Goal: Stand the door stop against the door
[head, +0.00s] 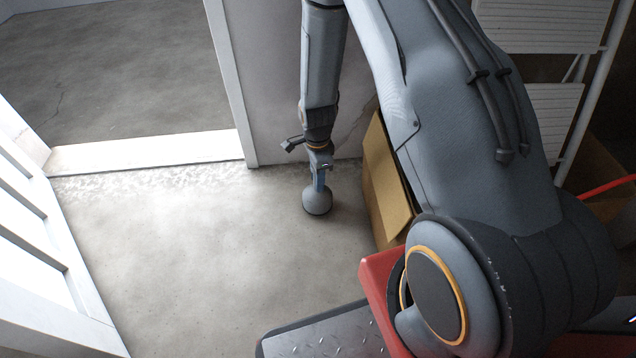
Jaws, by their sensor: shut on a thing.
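My gripper (318,181) is in the middle of the head view, pointing down and shut on the door stop. The door stop (317,202) is a small grey rounded piece below the fingers. It is at or just above the concrete floor; I cannot tell whether it touches. The white panelled door (40,225) stands open at the left edge of the view. A wide stretch of floor lies between it and the door stop.
The doorway has a pale sill (150,152) and a white frame (231,85). An open cardboard box (388,190) stands close to the right of my gripper. White slatted shelving (545,25) is at the upper right. The floor (190,260) left of the gripper is clear.

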